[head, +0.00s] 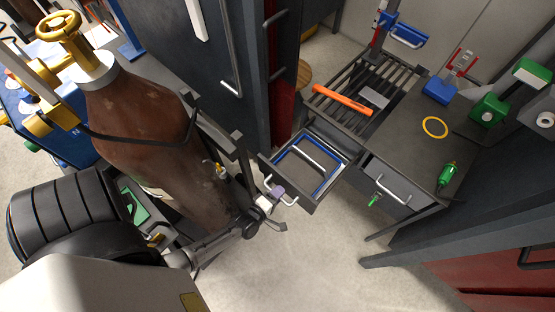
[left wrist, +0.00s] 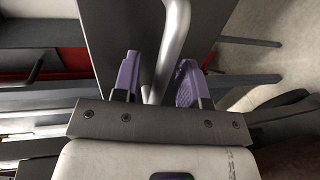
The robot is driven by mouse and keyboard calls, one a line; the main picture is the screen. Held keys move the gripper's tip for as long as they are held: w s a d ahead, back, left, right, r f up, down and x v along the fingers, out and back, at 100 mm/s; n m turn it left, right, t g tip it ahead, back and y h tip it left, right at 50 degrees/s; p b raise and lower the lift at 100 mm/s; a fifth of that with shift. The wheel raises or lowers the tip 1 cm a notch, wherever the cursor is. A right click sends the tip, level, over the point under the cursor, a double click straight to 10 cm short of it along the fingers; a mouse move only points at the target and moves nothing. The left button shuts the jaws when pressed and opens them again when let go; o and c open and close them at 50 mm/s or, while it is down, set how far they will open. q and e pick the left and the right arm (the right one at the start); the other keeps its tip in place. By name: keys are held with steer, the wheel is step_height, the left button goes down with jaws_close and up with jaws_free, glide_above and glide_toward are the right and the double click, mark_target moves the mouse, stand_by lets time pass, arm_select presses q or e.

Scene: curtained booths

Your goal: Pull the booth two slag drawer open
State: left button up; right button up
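The grey drawer (head: 318,199) under the workbench stands pulled out, showing a blue-edged interior and a light bar inside. No booth number is readable. A silver bar handle (head: 292,202) is on its front. My left gripper (head: 276,191), with purple fingertips, is at this handle. In the left wrist view the handle bar (left wrist: 175,35) passes between the purple fingers (left wrist: 158,80), which stand apart with gaps beside the bar. Whether a finger touches the bar is unclear. My right gripper is in neither view.
The bench has a slatted top (head: 365,75), an orange tool (head: 342,99) and a yellow ring (head: 435,127). A large brown cylinder (head: 140,115) stands left. Floor before the drawers is clear.

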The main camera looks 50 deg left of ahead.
arm_select(q)
steer(key=v, duration=1.4)
steer(key=shift+w, duration=0.1)
stand_by(0.4)
